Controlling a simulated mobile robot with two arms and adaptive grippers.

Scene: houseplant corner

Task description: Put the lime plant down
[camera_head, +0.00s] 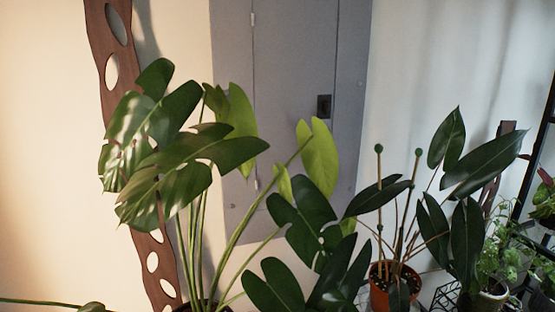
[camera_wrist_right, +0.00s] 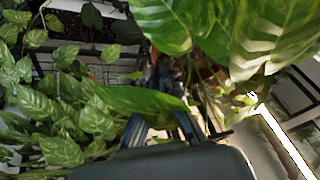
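Bright lime-green leaves (camera_head: 318,158) show in the head view among darker plants, in front of a grey wall panel. I cannot tell for sure that they belong to the lime plant; their pot is not visible. In the right wrist view, my right gripper (camera_wrist_right: 165,127) points into dense foliage. Its two dark fingers stand apart at their bases, and a long green leaf (camera_wrist_right: 140,101) lies across them. The leaf and shadow hide the tips, so whether they hold anything is unclear. Neither gripper shows in the head view.
A large split-leaf plant (camera_head: 180,150) fills the left middle. An orange pot (camera_head: 393,290) with a dark-leaved plant stands at the right, near a black shelf (camera_head: 540,150) with small plants. Variegated leaves (camera_wrist_right: 62,150) crowd the wrist view's left side. Little free room shows.

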